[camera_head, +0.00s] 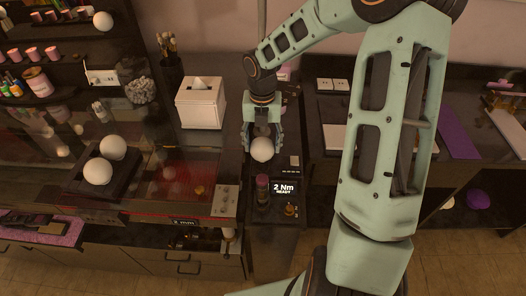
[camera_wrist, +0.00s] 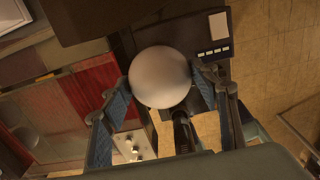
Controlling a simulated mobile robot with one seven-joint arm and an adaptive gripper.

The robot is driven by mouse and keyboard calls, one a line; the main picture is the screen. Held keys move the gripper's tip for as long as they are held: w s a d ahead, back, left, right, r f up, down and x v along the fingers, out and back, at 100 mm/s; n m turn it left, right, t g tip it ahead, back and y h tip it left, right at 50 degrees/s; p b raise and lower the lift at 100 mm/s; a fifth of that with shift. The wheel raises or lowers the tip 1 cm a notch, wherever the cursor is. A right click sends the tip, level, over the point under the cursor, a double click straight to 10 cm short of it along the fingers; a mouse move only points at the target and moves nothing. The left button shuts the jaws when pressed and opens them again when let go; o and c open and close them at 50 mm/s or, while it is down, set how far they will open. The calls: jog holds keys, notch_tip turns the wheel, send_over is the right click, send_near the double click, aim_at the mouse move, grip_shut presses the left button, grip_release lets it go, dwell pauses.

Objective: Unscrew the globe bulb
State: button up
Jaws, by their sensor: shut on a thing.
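The globe bulb (camera_head: 262,149) is a round white ball held low in front of the black stand. My gripper (camera_head: 263,140) points down and its two fingers are shut on the bulb from both sides. In the wrist view the bulb (camera_wrist: 160,77) sits between the blue-padded fingers (camera_wrist: 162,95), its neck or base hidden. A dark rod-like part (camera_wrist: 183,130) shows just beside the bulb. I cannot tell whether the bulb is still seated in a socket.
Two white globes (camera_head: 98,171) rest in a black tray at left. A white tissue box (camera_head: 201,103) stands left of my gripper.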

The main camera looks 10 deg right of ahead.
aim_at(262, 140)
jog(key=n, duration=0.5)
dwell(0.3)
jog(key=o, duration=0.9)
jog(key=shift+c, duration=0.2)
jog(key=shift+r, duration=1.5)
